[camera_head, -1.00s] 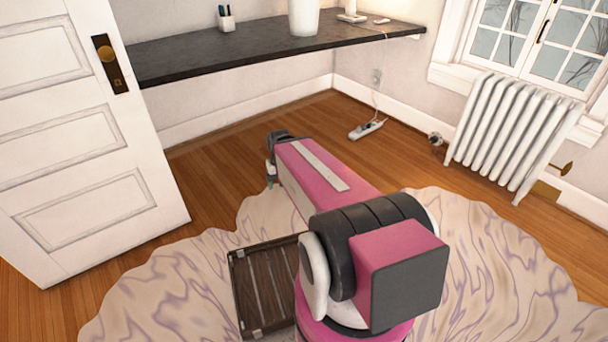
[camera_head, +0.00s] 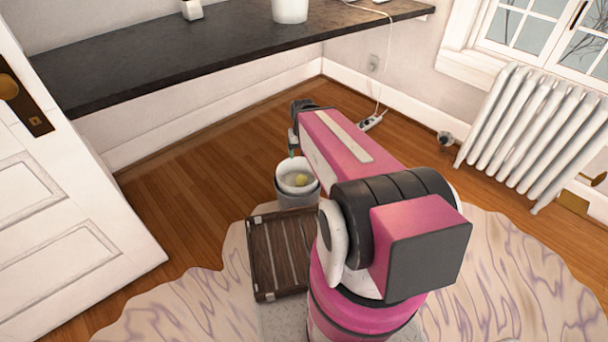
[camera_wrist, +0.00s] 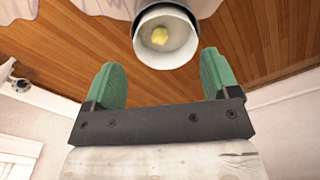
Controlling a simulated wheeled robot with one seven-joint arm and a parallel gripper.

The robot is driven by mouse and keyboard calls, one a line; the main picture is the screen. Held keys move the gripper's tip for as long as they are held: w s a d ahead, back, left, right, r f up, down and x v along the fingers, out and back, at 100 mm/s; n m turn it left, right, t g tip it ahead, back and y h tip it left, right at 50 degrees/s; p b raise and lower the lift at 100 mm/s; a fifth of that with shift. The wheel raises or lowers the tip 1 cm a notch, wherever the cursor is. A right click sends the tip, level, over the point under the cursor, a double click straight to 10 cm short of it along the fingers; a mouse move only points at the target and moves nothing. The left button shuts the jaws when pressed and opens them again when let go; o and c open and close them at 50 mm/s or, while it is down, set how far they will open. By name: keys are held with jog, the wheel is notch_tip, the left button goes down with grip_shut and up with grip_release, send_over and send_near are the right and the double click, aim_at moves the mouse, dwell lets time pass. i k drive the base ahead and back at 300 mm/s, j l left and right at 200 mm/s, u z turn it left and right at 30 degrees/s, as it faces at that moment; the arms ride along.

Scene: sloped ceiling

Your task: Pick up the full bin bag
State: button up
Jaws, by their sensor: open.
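A small grey bin (camera_head: 298,199) stands on the wooden floor just past the rug's edge. A white bag (camera_head: 290,167) lines it, with a yellow item (camera_head: 301,180) inside. The wrist view also shows the bin (camera_wrist: 148,16) from above, with the pale bag (camera_wrist: 172,54) and the yellow item (camera_wrist: 159,36) in it. My gripper (camera_wrist: 160,68) is open and empty, its green fingers apart, with the bin beyond the fingertips in that view. In the head view the gripper (camera_head: 292,153) shows only in part, above the bin's far side. How full the bag is cannot be told.
A pale patterned rug (camera_head: 180,309) covers the near floor. A dark wall desk (camera_head: 210,52) runs along the back. A white door (camera_head: 60,220) stands at left and a radiator (camera_head: 530,135) at right. A power strip (camera_head: 371,122) lies by the wall. The floor under the desk is clear.

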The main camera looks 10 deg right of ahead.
aim_at(287, 172)
jog(key=i+j+z, duration=0.1)
jog(key=j+z, duration=0.15)
jog(key=j, duration=0.4)
jog(key=i+j+z, duration=0.1)
jog(key=j+z, duration=0.15)
jog(key=j, duration=0.45)
